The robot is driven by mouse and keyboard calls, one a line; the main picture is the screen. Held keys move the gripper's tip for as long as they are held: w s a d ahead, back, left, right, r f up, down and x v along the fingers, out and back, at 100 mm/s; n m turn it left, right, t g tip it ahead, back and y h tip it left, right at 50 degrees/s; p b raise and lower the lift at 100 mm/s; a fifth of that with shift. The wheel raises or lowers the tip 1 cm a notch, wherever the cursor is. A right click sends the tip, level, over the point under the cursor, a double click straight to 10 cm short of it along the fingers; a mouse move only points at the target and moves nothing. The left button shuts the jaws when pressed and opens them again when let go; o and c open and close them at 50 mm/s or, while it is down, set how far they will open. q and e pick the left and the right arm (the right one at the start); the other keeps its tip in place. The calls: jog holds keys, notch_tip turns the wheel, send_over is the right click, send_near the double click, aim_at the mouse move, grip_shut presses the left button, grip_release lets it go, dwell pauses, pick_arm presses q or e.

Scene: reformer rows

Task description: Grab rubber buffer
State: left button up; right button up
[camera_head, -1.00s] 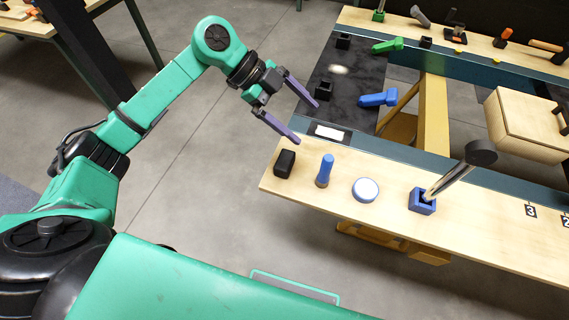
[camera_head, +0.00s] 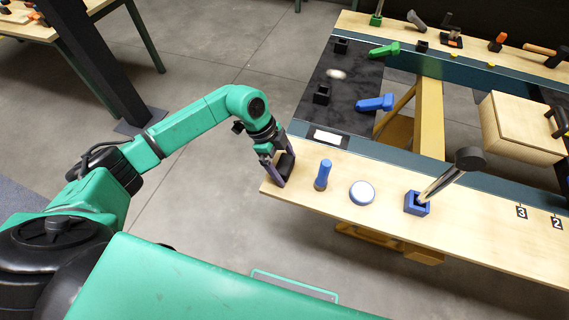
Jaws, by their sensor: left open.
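The rubber buffer, which I take to be the small black block (camera_head: 286,163), stands on the near left end of the light wooden rail (camera_head: 335,205). My left gripper (camera_head: 279,169) points down over that end, with its purple fingers open on either side of the block. One finger is left of the block and partly in front of it, the other at its right or far side. I cannot tell whether the fingers touch it. My right gripper is out of view.
A blue peg (camera_head: 323,175), a white round disc (camera_head: 362,192) and a blue socket (camera_head: 417,203) holding a dark-headed metal rod (camera_head: 447,178) stand to the right along the rail. A black mat (camera_head: 338,95) with blue and green pieces lies behind.

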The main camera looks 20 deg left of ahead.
pick_arm(q)
jog(key=c, duration=1.2)
